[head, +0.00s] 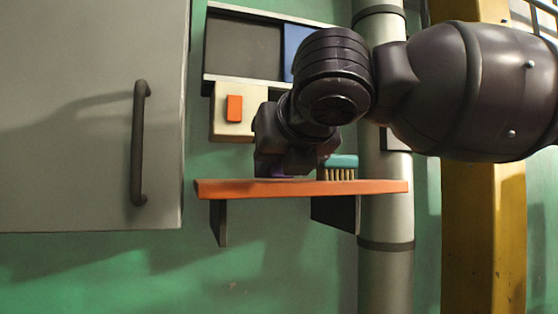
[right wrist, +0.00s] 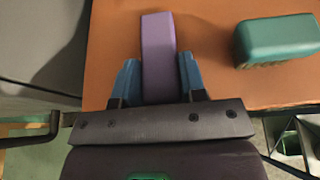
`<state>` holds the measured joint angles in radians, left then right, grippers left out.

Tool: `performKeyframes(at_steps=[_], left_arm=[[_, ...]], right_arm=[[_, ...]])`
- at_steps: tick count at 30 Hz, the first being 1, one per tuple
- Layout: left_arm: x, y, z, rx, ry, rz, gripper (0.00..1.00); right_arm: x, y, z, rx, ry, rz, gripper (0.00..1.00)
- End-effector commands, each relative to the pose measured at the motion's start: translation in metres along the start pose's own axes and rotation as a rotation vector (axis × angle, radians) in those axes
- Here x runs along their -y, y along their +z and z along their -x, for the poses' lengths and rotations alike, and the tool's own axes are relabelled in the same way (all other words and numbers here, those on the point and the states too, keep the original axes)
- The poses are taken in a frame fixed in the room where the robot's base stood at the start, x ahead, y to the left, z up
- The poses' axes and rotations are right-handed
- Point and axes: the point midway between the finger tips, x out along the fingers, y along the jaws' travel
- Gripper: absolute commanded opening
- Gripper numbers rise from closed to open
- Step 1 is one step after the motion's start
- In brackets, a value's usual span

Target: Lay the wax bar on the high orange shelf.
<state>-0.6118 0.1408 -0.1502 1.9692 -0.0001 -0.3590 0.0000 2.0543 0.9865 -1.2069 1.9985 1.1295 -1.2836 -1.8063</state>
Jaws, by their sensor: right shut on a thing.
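The wax bar is a lilac block (right wrist: 157,34) between the blue fingers of my right gripper (right wrist: 158,66), which is shut on it. The bar lies over the orange shelf (right wrist: 112,38), pointing away from the gripper in the right wrist view. In the head view my right gripper (head: 287,164) is low over the left part of the orange shelf (head: 305,188). Only a small purple part of the bar (head: 270,176) shows there, right at the shelf top. I cannot tell whether it rests on the board. My left gripper is not in view.
A teal-topped brush (head: 341,161) stands on the shelf just right of my gripper; it also shows in the right wrist view (right wrist: 278,38). A grey cabinet door with a dark handle (head: 138,143) is at left. A vertical pipe (head: 386,222) runs by the shelf's right end.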

Motion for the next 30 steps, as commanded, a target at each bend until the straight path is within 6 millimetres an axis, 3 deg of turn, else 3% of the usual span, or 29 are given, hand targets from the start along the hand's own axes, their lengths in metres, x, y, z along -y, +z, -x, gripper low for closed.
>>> performKeyframes(at_steps=[11,12,17,27,30], left_arm=[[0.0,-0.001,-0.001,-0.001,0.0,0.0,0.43],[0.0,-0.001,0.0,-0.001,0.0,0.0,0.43],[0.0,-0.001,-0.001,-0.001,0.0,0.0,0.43],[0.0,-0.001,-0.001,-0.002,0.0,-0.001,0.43],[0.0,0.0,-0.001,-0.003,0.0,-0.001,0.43]], right_arm=[[0.0,-0.004,-0.002,0.001,0.0,-0.001,0.09],[0.0,-0.005,-0.002,0.0,0.0,-0.001,0.4],[0.0,-0.005,-0.002,0.0,0.0,-0.001,0.64],[0.0,-0.002,0.0,0.002,0.0,0.0,0.64],[0.0,-0.002,0.009,0.003,0.0,-0.001,0.64]])
